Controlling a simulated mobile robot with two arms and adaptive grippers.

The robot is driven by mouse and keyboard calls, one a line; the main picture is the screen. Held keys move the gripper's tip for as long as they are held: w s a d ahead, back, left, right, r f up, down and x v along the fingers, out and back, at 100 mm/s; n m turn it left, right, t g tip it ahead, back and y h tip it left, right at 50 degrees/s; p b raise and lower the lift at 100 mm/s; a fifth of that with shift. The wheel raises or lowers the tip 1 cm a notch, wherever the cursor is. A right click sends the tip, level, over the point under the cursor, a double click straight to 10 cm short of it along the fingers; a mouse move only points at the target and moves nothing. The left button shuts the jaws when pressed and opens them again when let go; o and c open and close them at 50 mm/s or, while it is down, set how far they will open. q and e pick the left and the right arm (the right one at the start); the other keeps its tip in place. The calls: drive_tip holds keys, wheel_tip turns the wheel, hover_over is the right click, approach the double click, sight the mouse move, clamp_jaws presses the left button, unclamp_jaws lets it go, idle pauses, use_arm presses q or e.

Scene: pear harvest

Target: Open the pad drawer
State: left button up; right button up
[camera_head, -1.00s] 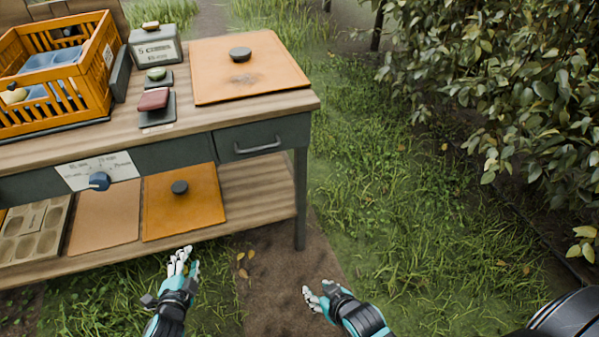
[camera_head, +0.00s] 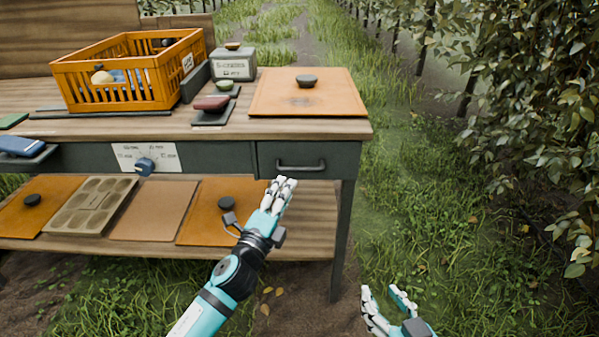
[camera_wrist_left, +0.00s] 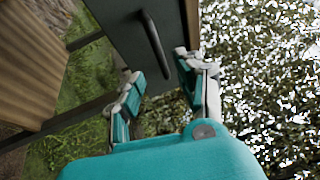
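The pad drawer (camera_head: 275,158) is a dark green-grey front at the right end of the workbench, and it looks closed. Its dark bar handle (camera_head: 300,167) runs across it; the handle also shows in the left wrist view (camera_wrist_left: 153,42). My left gripper (camera_head: 282,184) is just below and in front of the handle. In the left wrist view its fingers (camera_wrist_left: 158,70) are apart, with the handle ahead between them and nothing held. My right gripper (camera_head: 386,296) is low at the bottom, right of the bench leg, with its fingers apart and empty.
The workbench top (camera_head: 330,128) carries an orange crate (camera_head: 130,98), an orange board (camera_head: 345,92) and a grey box (camera_head: 240,67). A lower shelf (camera_head: 310,225) with boards and a tray lies below the drawer. Grass is free right of the bench leg (camera_head: 342,240), before the leafy trees.

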sight(299, 170)
use_arm(q)
drive_tip(key=shift+b+x, duration=0.85)
drive_tip(key=shift+x, duration=3.45)
use_arm(e)
wheel_tip(299, 170, up, 8)
drive_tip(key=a+t+y, duration=0.1)
drive_tip(key=t, duration=0.4)
drive_tip(key=shift+w+a+y, duration=0.25)
drive_tip(key=shift+w+y, duration=0.05)
drive_tip(key=shift+w, duration=0.15)
use_arm(q)
drive_tip(key=shift+f, duration=0.1)
clamp_jaws()
